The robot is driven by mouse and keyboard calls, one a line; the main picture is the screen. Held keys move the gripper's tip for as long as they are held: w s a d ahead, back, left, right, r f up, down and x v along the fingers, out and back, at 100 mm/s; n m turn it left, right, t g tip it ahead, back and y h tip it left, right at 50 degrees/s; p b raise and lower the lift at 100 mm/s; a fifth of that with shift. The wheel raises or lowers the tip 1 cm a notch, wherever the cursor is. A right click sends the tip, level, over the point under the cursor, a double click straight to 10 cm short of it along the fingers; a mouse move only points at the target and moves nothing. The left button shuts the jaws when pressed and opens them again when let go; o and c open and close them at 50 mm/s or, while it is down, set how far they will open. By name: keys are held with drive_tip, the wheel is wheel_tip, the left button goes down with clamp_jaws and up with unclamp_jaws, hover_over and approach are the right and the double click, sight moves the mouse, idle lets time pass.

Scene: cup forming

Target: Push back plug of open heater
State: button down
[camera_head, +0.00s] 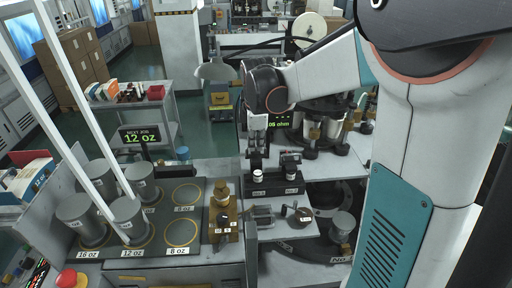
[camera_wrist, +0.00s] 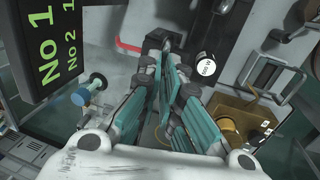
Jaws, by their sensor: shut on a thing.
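My gripper (camera_head: 257,150) points down at the left of two black plugs with white labels. It is shut on this left plug (camera_head: 258,171) at its upper end. The plug stands upright over the left socket of a dark socket block (camera_head: 275,188); I cannot tell how deep it sits. The right plug (camera_head: 291,167) stands upright in the right socket. In the wrist view, my teal fingers (camera_wrist: 166,68) come together and largely hide what they hold. The other plug shows there as a black cylinder with a white labelled top (camera_wrist: 204,66). The heater itself cannot be made out clearly.
A display (camera_head: 280,124) showing an ohm reading stands behind the plugs. A brass fixture (camera_head: 222,212) stands to the left, and a small plate with a knob (camera_head: 301,214) is in front. Grey cups (camera_head: 129,220) stand on the left bench. A No 1 / No 2 sign (camera_wrist: 52,50) is close by.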

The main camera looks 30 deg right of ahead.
sight(256, 162)
drive_tip(key=c, duration=1.7)
unclamp_jaws()
drive_tip(key=shift+f, duration=0.1)
drive_tip(key=r, duration=0.4)
drive_tip(key=s+r, duration=0.1)
drive_tip(key=r, duration=0.3)
drive_tip(key=s+a+r, duration=0.1)
drive_tip(key=r, duration=0.3)
drive_tip(key=shift+s, duration=0.1)
drive_tip(key=shift+f, duration=0.1)
